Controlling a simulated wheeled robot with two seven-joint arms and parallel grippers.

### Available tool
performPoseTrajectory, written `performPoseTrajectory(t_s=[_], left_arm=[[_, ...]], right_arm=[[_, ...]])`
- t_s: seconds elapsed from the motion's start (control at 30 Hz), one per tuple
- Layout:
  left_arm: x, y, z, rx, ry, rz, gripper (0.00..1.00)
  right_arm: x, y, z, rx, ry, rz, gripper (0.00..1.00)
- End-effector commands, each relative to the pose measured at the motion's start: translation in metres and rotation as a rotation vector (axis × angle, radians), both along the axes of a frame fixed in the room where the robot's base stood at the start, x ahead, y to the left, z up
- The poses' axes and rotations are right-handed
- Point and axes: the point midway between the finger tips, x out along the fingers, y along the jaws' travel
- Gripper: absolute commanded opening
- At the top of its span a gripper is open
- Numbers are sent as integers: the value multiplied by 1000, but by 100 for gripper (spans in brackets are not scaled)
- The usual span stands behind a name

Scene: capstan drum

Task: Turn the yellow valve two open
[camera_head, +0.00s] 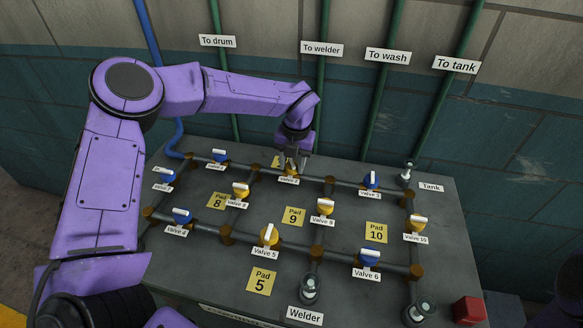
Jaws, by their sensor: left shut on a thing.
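My left arm, purple, reaches over the bench from the left. My left gripper (291,164) points down at the back pipe and is shut on the handle of yellow valve two (291,172), just above its "Valve 2" label. The fingers hide much of this valve, so I cannot tell its handle angle. My right gripper is not in view.
Other yellow and blue valves sit on the pipe grid around it, including blue valve 6 (368,258) and yellow valve 5 (269,235). A red block (469,310) stands at the bench's front right. Green pipes rise up the wall behind.

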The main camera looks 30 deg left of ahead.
Motion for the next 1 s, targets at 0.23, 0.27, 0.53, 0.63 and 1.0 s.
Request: performPoseTrajectory(t_s=[0.23,0.27,0.53,0.63,1.0], left_arm=[[2,0,-5,-1,-3,232,13],[2,1,-5,-1,-3,261,13],[3,1,-6,0,-5,517,13],[3,0,-6,-1,-4,609,13],[4,1,-4,-1,-4,883,13]], right_arm=[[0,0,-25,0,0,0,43],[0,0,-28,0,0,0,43],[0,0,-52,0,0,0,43],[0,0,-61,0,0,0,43],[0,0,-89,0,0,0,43]])
